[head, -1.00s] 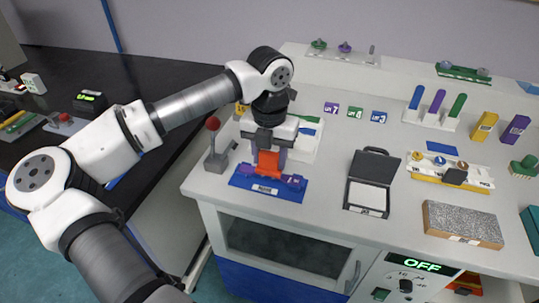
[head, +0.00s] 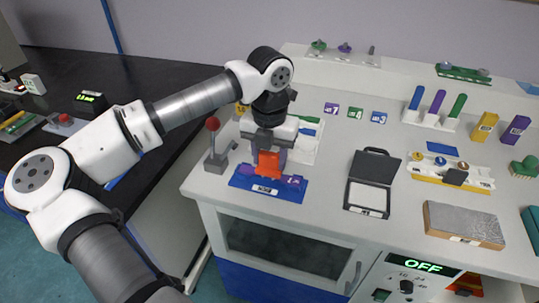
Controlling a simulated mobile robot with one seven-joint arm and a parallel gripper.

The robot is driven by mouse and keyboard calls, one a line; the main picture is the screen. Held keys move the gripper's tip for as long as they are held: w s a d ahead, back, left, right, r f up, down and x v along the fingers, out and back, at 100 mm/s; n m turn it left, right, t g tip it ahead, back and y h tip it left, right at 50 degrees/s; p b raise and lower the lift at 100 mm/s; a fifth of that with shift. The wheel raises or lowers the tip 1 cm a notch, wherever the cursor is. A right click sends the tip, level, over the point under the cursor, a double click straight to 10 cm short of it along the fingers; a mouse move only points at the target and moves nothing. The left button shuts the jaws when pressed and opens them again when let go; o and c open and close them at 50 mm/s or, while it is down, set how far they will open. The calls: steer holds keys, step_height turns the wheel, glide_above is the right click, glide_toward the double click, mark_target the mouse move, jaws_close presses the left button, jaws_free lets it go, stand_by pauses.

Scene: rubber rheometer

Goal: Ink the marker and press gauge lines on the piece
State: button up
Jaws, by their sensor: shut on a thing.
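My gripper (head: 270,143) points straight down at the left part of the bench and is shut on an orange marker (head: 268,162). The marker is upright over a blue holder (head: 240,182) with a white label. A purple piece (head: 292,181) lies on the holder. The marker hides the middle of the piece, and I cannot tell whether its lower edge touches it. An open black ink pad case (head: 376,166), with a pale pad (head: 367,198) inside, lies to the right of the holder.
A grey lever stand with a red knob (head: 213,124) is close left of my gripper. Right of the ink pad are a yellow-fronted rack (head: 452,183) and a grey block (head: 463,222). Colored pegs (head: 437,101) stand behind. The bench between holder and ink pad is clear.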

steer(key=shift+r+p, duration=1.65)
steer(key=shift+r, duration=1.85)
